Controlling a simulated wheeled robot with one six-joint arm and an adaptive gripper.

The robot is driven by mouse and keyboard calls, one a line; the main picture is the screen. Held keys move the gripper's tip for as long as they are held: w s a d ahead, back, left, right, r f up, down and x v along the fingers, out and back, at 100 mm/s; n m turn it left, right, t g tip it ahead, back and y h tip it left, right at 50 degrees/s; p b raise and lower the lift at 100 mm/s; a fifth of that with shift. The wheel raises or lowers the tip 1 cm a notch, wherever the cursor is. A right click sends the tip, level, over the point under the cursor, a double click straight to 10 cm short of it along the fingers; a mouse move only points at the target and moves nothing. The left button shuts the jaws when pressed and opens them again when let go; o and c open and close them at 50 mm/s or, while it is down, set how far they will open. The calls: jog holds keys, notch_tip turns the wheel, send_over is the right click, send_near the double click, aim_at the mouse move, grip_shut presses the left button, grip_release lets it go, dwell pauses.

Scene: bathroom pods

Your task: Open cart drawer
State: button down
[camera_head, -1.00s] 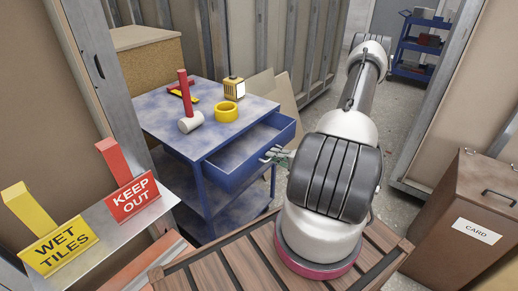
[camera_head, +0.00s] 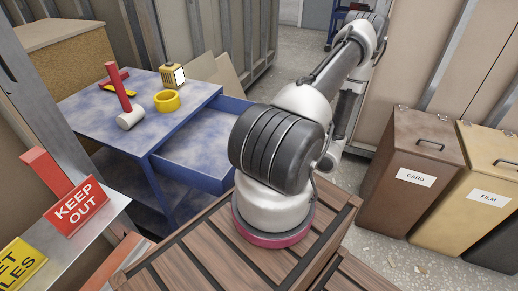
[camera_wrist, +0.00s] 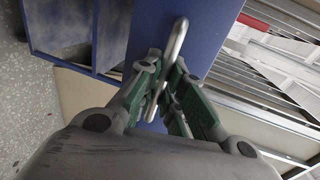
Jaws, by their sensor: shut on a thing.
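The blue cart (camera_head: 95,119) stands left of my arm in the head view. Its drawer (camera_head: 190,174) is pulled well out on the right side, and its inside looks empty. In the wrist view, the blue drawer front (camera_wrist: 205,28) carries a metal bar handle (camera_wrist: 172,50). My gripper (camera_wrist: 166,95) has its green-padded fingers on both sides of this handle and is shut on it. In the head view, my arm hides the gripper and the handle.
A KEEP OUT sign (camera_head: 77,205) stands at lower left. A CARD bin (camera_head: 412,160) and FILM bin (camera_head: 478,185) stand right.

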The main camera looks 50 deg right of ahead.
jog(key=c, duration=1.8)
grip_release()
jog(key=v, duration=1.2)
jog(key=shift+w, duration=0.1)
